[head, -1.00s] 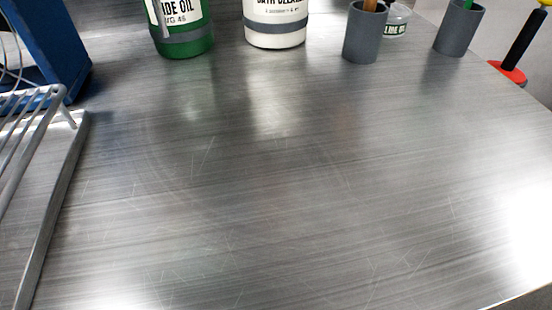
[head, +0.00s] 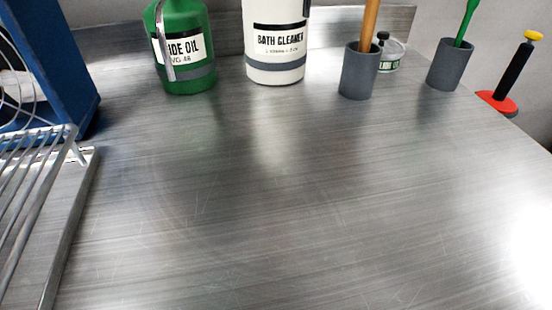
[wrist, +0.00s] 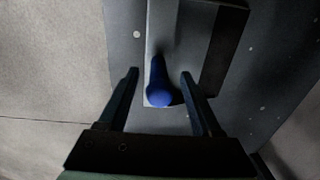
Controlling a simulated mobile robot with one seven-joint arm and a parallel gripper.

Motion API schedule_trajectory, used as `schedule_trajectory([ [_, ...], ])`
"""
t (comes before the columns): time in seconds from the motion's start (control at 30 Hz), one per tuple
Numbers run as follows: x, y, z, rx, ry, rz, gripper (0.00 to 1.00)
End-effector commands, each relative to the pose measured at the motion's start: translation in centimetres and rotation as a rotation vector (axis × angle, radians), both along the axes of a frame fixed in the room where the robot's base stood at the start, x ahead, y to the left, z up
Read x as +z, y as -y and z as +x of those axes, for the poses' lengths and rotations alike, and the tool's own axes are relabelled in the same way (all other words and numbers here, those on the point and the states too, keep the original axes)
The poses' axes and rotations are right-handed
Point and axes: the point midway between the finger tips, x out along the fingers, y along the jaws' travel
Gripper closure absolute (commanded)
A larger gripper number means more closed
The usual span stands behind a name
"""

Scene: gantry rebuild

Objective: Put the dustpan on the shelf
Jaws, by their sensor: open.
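In the wrist view my gripper (wrist: 159,74) is open, with one dark finger on each side of a blue rounded handle (wrist: 160,92). The handle points toward the camera, in front of a grey box-like body (wrist: 192,50). This may be the dustpan, but its full shape is not clear. I cannot tell whether the fingers touch the handle; gaps show on both sides. My gripper and the handle are not in the head view. No shelf can be made out for certain.
A bare metal worktop (head: 270,190) fills the head view. A green oil jug (head: 185,50), a white bath cleaner bottle (head: 275,45), grey cups (head: 359,75) and a small jar (head: 390,58) stand at its back. A wire rack (head: 40,180) and blue frame (head: 75,80) are left.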

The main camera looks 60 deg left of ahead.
Motion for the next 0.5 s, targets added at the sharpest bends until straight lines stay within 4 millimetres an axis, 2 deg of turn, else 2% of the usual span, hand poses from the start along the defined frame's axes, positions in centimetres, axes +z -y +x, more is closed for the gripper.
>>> schedule_trajectory([
  [0.03, 1.9, 0.0, 0.0, 0.000, 0.003, 0.002, 0.34],
  [0.2, 5.3, 0.1, 0.0, 0.000, 0.002, 0.001, 0.34],
  [0.33, 7.0, 0.1, 0.0, 0.000, 0.001, 0.001, 0.34],
  [0.5, 7.9, 0.2, -0.1, 0.000, 0.000, 0.000, 0.34],
])
